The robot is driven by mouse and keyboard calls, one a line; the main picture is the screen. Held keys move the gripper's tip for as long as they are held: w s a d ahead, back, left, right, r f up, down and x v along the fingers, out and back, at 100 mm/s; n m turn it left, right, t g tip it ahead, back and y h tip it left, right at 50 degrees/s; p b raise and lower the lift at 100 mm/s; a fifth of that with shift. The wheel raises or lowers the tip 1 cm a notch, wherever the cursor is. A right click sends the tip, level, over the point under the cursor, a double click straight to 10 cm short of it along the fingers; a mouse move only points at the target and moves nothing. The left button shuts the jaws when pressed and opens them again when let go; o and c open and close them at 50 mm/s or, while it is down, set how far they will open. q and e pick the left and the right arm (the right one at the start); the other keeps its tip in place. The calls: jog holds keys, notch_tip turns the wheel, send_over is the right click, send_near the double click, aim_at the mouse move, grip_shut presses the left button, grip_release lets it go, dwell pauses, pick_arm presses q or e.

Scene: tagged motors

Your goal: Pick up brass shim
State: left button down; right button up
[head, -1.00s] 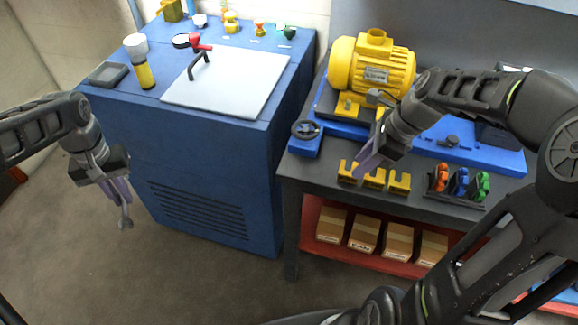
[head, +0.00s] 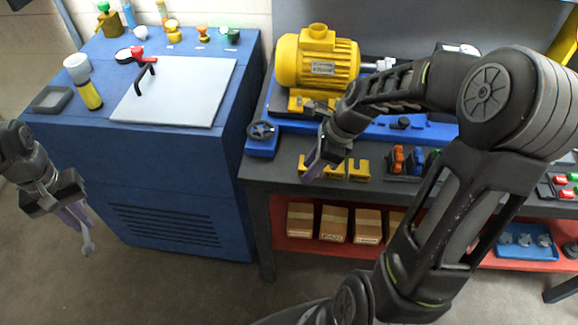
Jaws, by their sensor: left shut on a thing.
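Yellow slotted brass shims stand in a row at the front of the dark bench. The right one (head: 359,170) and the middle one (head: 335,169) show clearly. The left end of the row is partly hidden by my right gripper (head: 312,168). Its fingers point down at that end; I cannot tell whether they touch a shim or how far apart they are. My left gripper (head: 76,214) is shut on a small grey metal tool (head: 87,243), in front of the blue cabinet and well away from the shims.
A yellow motor (head: 316,60) sits on a blue base behind the shims. A rack with coloured clips (head: 398,158) stands to their right. The blue cabinet (head: 180,180) stands to the left.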

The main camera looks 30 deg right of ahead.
grip_shut()
dwell(1.4)
